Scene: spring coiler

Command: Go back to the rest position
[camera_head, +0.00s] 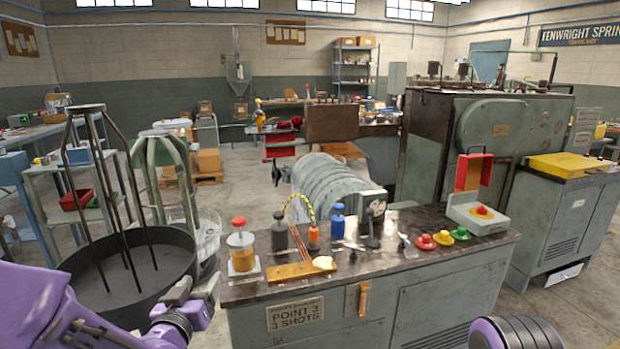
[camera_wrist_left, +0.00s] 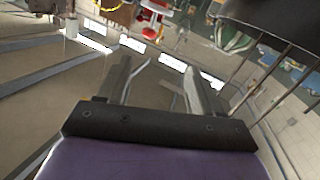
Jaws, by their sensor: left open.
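My left gripper (camera_head: 197,290) is in the lower left of the head view, in front of the bench's left end and near the rim of a dark round pan. In the left wrist view its two fingers (camera_wrist_left: 160,85) stand apart with nothing between them. My purple left arm comes in from the lower left corner. At the bottom right of the head view a purple and black rounded part of my right arm shows. My right gripper is out of the frame.
The dark pan (camera_head: 130,290) with upright rods stands left of the bench. A large green machine (camera_head: 500,130) stands behind. Open floor shows between them.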

